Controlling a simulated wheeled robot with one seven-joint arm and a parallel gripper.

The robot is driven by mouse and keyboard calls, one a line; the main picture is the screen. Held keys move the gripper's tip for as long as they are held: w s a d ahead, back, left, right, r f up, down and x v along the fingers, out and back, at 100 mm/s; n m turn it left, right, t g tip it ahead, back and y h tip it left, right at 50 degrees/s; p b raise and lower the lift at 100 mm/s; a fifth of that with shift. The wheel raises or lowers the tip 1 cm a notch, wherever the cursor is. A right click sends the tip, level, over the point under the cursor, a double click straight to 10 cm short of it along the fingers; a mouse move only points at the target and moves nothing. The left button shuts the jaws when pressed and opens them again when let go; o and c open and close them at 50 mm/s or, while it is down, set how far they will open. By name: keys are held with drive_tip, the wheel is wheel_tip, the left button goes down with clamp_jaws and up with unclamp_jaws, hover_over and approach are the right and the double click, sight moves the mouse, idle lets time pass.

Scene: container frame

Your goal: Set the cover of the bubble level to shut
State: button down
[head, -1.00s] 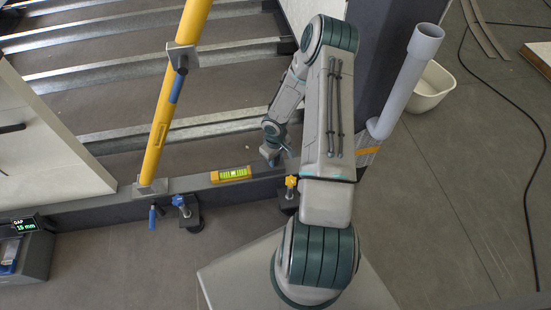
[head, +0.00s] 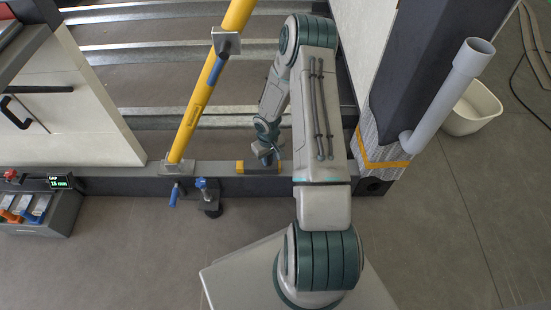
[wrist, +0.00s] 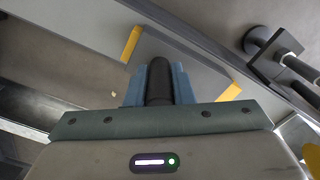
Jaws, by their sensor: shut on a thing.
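The bubble level (head: 241,167) lies on the dark beam, its yellow left end showing in the head view. In the wrist view its two yellow ends show, the left one (wrist: 131,44) and the right one (wrist: 230,92). A flat grey cover (wrist: 180,55) spans between them, and no green vial is visible. My gripper (head: 268,156) is over the level's right part. In the wrist view its blue fingers (wrist: 158,70) are shut on a dark rounded grip (wrist: 158,85) in front of the cover. Whether the cover is fully seated, I cannot tell.
A yellow brace (head: 205,95) rises left of the level, with a blue-knobbed clamp (head: 205,192) below it. A wrapped post (head: 412,80) and grey pipe (head: 445,98) stand right. A gauge box (head: 45,205) is at lower left. Floor in front is clear.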

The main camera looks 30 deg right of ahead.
drive_tip(key=shift+w+a, duration=0.2)
drive_tip(key=shift+a, duration=0.15)
drive_tip(key=c, duration=1.3)
unclamp_jaws()
drive_tip(key=shift+o, duration=0.2)
drive_tip(key=shift+r, duration=0.1)
wheel_tip(320, 180, up, 14)
drive_tip(key=p, duration=0.5)
drive_tip(key=shift+f, duration=0.2)
